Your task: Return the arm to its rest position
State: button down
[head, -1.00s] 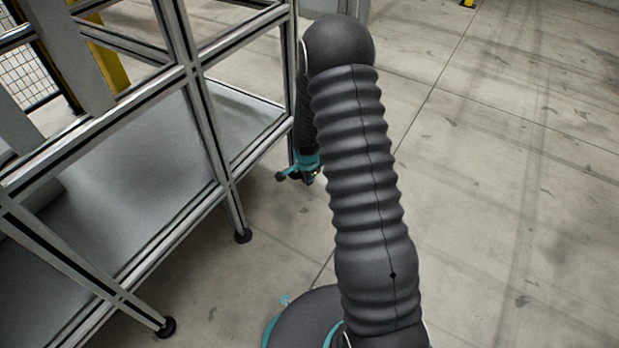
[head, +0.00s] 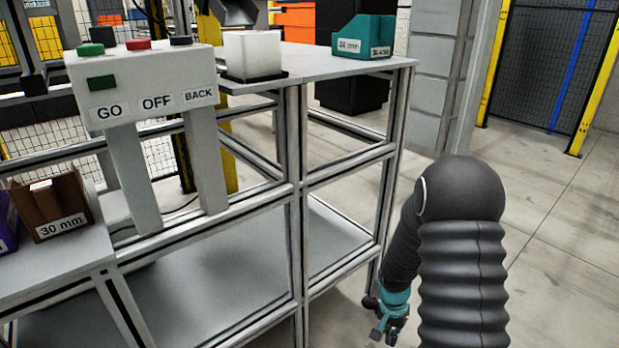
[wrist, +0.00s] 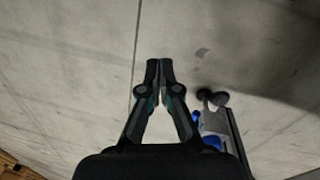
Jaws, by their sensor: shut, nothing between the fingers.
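My gripper (wrist: 160,72) is shut and empty in the wrist view, its two dark fingertips together over bare floor. In the head view my gripper (head: 383,334) hangs low at the end of my black arm, partly cut by the lower edge of the picture. My arm is bent over at the right, with its forearm pointing down. The gripper is beside the right end of the metal frame and apart from the things on top.
The aluminium frame table (head: 296,190) fills the left and middle. A brown 30 mm bin (head: 52,205) stands lower left. Open floor (head: 565,250) lies right.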

jog(key=s+a+r+n+t+p, duration=0.2)
jog(key=s+r, duration=0.5)
jog(key=r, duration=0.7)
jog(key=s+a+r+n+t+p, duration=0.2)
jog(key=s+r, duration=0.5)
jog(key=r, duration=0.8)
jog(key=s+a+r+n+t+y+p, duration=0.1)
jog(key=s+r, duration=0.6)
jog(key=r, duration=0.7)
jog(key=a+n+t+p, duration=0.1)
jog(key=n+p, duration=0.1)
jog(key=shift+a+r+t+p, duration=0.15)
jog(key=shift+t+p, duration=0.15)
jog(key=shift+p, duration=0.1)
